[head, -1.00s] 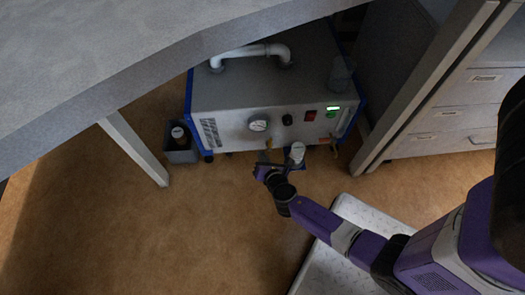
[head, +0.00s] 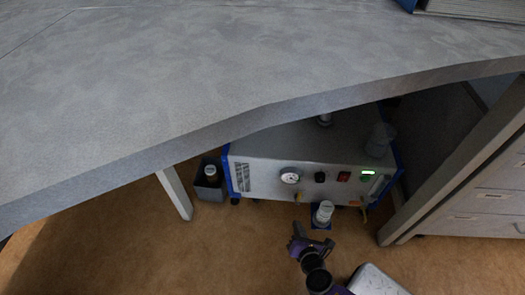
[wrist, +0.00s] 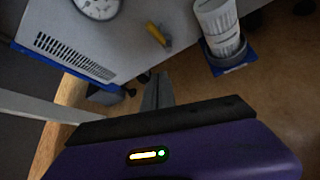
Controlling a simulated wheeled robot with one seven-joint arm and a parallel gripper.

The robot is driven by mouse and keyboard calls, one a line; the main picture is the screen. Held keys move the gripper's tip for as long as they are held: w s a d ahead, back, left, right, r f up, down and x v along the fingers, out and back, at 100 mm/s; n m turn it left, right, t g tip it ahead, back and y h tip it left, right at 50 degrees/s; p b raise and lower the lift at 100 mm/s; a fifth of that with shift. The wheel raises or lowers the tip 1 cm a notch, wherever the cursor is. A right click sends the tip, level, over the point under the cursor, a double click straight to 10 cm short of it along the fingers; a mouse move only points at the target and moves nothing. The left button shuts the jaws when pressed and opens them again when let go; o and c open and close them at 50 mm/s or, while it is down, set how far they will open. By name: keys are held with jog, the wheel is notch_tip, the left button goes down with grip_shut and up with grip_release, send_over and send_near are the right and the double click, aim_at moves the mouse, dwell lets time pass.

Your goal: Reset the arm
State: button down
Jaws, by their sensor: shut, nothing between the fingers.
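My gripper (head: 297,240) is purple and black, low in the head view, in front of the grey machine under the table. Its fingers are shut and empty; they also show together in the wrist view (wrist: 157,92). A white-topped container (head: 323,211) stands upright on a small blue holder at the machine's front, just beyond and right of my gripper. It appears in the wrist view (wrist: 218,28) at the upper right, apart from the fingers. My arm runs out of the bottom of the head view.
The grey machine (head: 262,172) has a gauge, a switch and a lit display. A clear beaker (head: 380,139) stands on top. The tabletop (head: 200,75) overhangs it. A dark bin (head: 209,183) holding a bottle is at left, beside a table leg (head: 175,193). Drawers (head: 480,205) stand at right.

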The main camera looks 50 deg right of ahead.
jog(key=s+a+r+m+t+y, duration=0.1)
jog(key=a+r+m+t+y, duration=0.35)
jog(key=a+r+m, duration=0.75)
jog(key=s+a+r+m+y, duration=0.1)
jog(key=s+a+r+m, duration=0.1)
jog(key=s+r+m, duration=0.45)
jog(key=s+a+r+m+y, duration=0.1)
jog(key=s+a+r, duration=0.15)
jog(key=r, duration=0.65)
jog(key=s+a+r+m+y, duration=0.1)
jog(key=s+r+m, duration=0.35)
jog(key=r, duration=0.25)
notch_tip(320, 180, up, 34)
jog(key=n+p, duration=0.1)
jog(key=p, duration=3.3)
jog(key=shift+r, duration=0.2)
jog(key=shift+t, duration=0.25)
